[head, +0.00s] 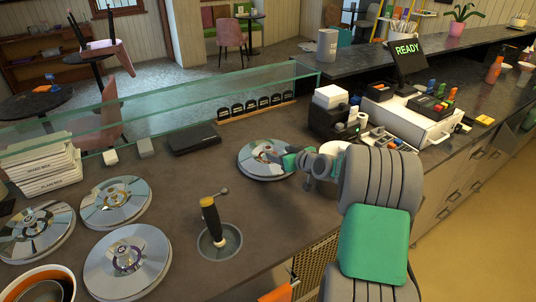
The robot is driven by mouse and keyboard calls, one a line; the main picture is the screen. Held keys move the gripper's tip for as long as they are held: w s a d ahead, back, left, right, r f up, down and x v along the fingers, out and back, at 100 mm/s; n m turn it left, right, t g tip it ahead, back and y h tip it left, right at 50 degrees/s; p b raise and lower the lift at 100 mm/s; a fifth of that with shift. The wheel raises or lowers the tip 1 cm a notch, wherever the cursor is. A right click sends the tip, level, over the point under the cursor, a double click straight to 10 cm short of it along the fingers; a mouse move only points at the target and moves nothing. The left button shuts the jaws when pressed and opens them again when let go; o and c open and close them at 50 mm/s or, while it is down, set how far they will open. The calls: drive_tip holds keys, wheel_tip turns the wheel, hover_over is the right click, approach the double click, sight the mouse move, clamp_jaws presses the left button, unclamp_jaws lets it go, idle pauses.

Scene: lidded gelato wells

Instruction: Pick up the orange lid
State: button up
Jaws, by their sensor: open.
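Several round, mirror-like lids lie on the dark counter. One lid (262,172) is at the middle, with a small knob that looks orange-brown. Others are the upper-left lid (130,212), the far-left lid (30,245) and the front-left lid (105,275). No lid is orange all over; any marking naming one as orange is too small to read. My gripper (288,160), with teal parts, reaches in from the right over the right side of the middle lid, close to its knob. It is open. Contact with the knob cannot be told. The arm partly hides a white round container behind it.
A scoop with a black and yellow handle (211,222) stands in a round well. A glass screen (200,95) runs behind the lids. Stacked white boxes (42,168) stand at left. A register (410,118) stands at right. An orange item (275,294) is at the front edge.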

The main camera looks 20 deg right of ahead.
sight(268, 147)
drive_tip(key=x, duration=0.2)
drive_tip(key=p+x, duration=0.1)
drive_tip(key=x, duration=0.4)
drive_tip(key=shift+a+r+p, duration=0.1)
drive_tip(key=shift+r+p, duration=0.2)
drive_tip(key=shift+p, duration=0.1)
clamp_jaws()
drive_tip(key=shift+r, duration=0.1)
